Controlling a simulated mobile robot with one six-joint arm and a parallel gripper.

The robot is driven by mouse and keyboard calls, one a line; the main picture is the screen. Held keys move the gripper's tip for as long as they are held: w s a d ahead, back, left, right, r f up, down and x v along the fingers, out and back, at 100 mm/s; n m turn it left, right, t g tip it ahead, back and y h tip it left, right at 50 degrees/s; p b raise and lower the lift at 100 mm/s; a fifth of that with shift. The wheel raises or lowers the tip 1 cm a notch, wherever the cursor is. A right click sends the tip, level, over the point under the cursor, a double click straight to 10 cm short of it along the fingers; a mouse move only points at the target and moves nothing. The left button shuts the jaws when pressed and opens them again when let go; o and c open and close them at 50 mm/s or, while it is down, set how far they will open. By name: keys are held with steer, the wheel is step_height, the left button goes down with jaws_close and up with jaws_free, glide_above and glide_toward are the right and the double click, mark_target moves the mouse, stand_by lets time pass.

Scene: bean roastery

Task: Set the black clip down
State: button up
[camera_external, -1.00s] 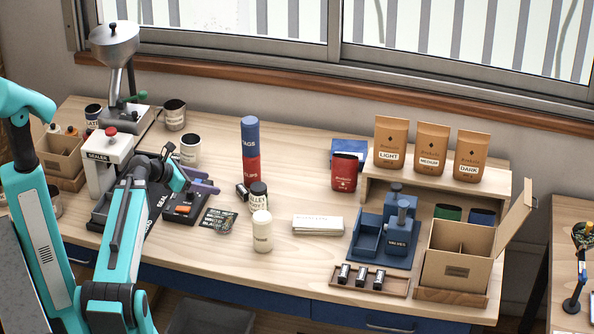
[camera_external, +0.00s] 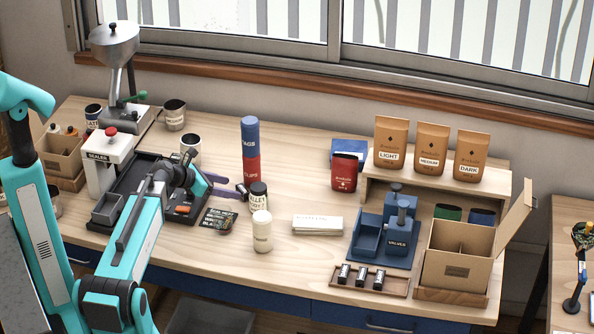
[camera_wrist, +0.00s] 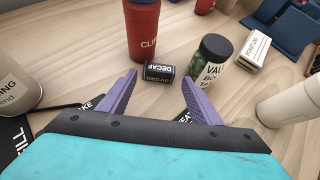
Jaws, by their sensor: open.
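My gripper (camera_external: 232,186) is open above the bench, its purple fingers pointing right. The wrist view shows both fingers (camera_wrist: 160,78) spread, with nothing held between them. A small black piece labelled DECAF (camera_wrist: 158,73) lies on the wood just beyond the fingertips; it also shows in the external view (camera_external: 242,191). I cannot make out the black clip for certain. A dark strip with lettering (camera_wrist: 70,106) is partly hidden by the left finger. A dark printed card (camera_external: 219,221) lies in front of the gripper. A dark tray with an orange piece (camera_external: 183,210) is under my wrist.
A red canister (camera_wrist: 142,30), a dark-lidded jar (camera_wrist: 208,60) and a white bottle (camera_external: 262,231) stand close to the gripper. The sealer (camera_external: 100,170) stands left. A white block (camera_external: 318,225) and blue valve station (camera_external: 398,235) are right. Bare wood lies between them.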

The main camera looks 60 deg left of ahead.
mark_target(242, 189)
steer(key=shift+p+x, duration=0.9)
steer(key=shift+x, duration=1.7)
steer(key=shift+a, duration=0.1)
steer(key=c, duration=0.9)
steer(key=shift+o, duration=0.2)
steer(key=shift+r, duration=0.15)
step_height(242, 189, up, 28)
steer(key=b, duration=0.4)
